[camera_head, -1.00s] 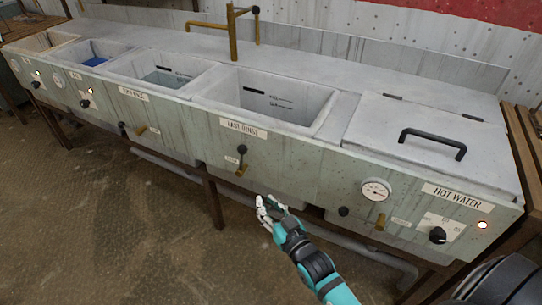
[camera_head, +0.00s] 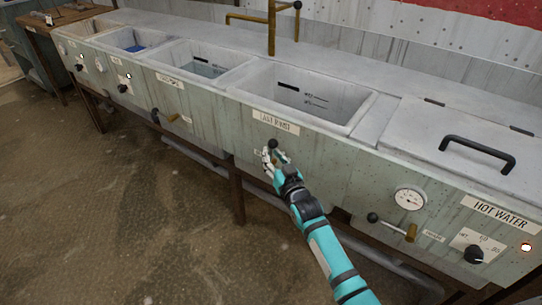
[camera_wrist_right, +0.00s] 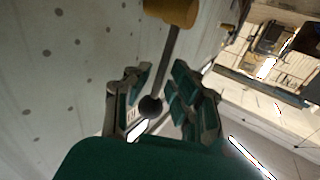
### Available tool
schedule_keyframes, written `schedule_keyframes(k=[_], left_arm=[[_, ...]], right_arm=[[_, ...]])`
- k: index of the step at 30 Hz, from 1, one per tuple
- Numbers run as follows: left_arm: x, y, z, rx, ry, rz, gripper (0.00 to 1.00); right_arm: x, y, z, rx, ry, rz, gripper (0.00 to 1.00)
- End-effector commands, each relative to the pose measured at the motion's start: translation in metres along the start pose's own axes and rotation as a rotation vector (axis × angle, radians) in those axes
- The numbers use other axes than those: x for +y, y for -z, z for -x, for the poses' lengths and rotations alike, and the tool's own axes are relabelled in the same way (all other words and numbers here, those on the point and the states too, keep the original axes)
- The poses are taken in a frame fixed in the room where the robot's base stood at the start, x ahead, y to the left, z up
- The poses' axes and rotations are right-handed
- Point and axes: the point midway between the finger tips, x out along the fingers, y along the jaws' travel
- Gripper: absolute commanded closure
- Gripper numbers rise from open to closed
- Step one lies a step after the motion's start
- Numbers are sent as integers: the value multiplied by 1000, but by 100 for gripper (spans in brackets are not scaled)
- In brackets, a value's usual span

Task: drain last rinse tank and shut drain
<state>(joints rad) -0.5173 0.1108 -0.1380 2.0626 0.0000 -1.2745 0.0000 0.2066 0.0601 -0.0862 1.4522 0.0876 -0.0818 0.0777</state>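The last rinse tank (camera_head: 300,95) is an open grey basin with level marks on its inner wall. Its floor is hidden, and I cannot tell whether it holds water. Its label (camera_head: 276,122) is on the front panel. Below that, the drain lever's black knob (camera_head: 272,144) shows just above my right gripper (camera_head: 274,160). In the right wrist view, the knob (camera_wrist_right: 151,107) is between the open fingers (camera_wrist_right: 160,95), closer to the left one. Its rod runs to the brass valve body (camera_wrist_right: 172,12). The lever stands roughly upright. My left gripper is not in view.
To the left is another rinse tank (camera_head: 205,69) with water, its drain lever (camera_head: 172,117) lying sideways. To the right is the lidded hot water tank (camera_head: 440,125) with a gauge (camera_head: 409,198), a sideways lever (camera_head: 395,225) and a dial (camera_head: 474,254). The floor in front is clear.

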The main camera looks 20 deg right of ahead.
Motion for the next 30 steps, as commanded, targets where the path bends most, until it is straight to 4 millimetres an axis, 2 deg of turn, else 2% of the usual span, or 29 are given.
schedule_keyframes(k=[6, 14, 19, 30], left_arm=[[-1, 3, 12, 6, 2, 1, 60], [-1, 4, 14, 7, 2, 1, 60], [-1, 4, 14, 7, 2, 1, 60], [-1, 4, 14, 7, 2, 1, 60]], right_arm=[[0, 0, -16, 0, 0, 0, 79], [0, 0, -17, -1, 0, -1, 79], [0, 0, -16, -1, 0, -1, 100], [0, 0, -16, -1, 0, 1, 100]])
